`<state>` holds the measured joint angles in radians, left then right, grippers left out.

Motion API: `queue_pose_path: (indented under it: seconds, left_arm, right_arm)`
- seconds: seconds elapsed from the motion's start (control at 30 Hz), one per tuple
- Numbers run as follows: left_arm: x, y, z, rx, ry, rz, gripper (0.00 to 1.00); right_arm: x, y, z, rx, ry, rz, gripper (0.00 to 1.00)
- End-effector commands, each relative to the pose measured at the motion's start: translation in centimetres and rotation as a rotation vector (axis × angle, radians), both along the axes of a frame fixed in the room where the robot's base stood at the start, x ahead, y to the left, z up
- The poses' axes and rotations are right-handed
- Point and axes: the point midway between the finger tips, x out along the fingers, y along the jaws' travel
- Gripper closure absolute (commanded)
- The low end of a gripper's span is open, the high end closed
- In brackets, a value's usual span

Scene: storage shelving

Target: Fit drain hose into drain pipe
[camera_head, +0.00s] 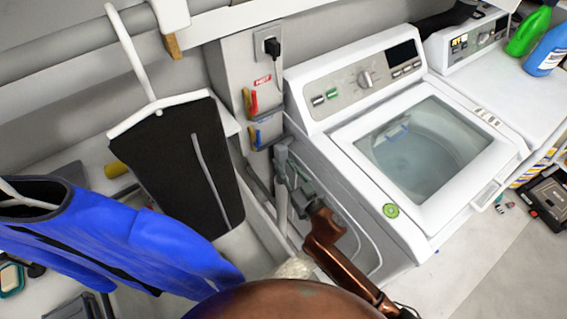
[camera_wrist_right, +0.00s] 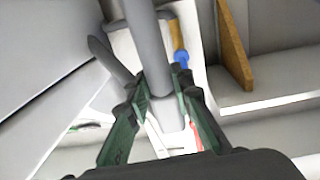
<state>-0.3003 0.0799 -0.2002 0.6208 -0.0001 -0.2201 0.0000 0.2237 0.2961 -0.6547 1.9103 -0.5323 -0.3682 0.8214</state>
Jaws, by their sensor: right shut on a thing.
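My right gripper (camera_head: 282,168) is beside the washer's left side, near the wall box, with its fingers closed around a grey hose. In the right wrist view the green fingers (camera_wrist_right: 162,92) press on both sides of this grey hose (camera_wrist_right: 145,40), which runs in from the top edge. In the head view a pale upright pipe or hose length (camera_head: 282,207) shows below the fingers. I cannot tell which part is the drain pipe, or whether the hose is inside it. A second tilted grey tube (camera_wrist_right: 108,55) shows left of the fingers. My left gripper is out of view.
The washer (camera_head: 350,90) stands close on the right. Red and blue valves (camera_head: 250,101) and a black plug (camera_head: 272,48) are on the wall box.

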Motion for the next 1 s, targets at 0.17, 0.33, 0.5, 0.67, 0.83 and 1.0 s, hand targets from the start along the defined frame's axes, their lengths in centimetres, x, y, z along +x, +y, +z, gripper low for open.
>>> queue_pose_path:
  seconds: [0.17, 0.33, 0.5, 0.67, 0.83, 1.0]
  left_arm:
    - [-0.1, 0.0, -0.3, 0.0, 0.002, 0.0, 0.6]
    - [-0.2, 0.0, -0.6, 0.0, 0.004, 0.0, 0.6]
    - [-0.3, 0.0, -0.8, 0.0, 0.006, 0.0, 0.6]
    - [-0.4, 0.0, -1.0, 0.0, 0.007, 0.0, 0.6]
    - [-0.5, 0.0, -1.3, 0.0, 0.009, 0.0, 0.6]
    - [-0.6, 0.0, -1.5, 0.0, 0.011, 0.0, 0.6]
  right_arm:
    - [0.0, 0.0, -0.5, 0.0, 0.0, 0.0, 1.0]
    - [0.0, 0.0, -0.9, 0.0, 0.0, -0.001, 1.0]
    - [0.0, 0.0, -1.4, 0.0, 0.001, -0.001, 1.0]
    - [0.0, 0.0, -1.7, 0.0, 0.001, -0.001, 1.0]
    - [0.0, 0.0, -2.1, 0.001, 0.0, -0.001, 1.0]
    - [0.0, 0.0, -2.5, 0.001, 0.0, -0.001, 1.0]
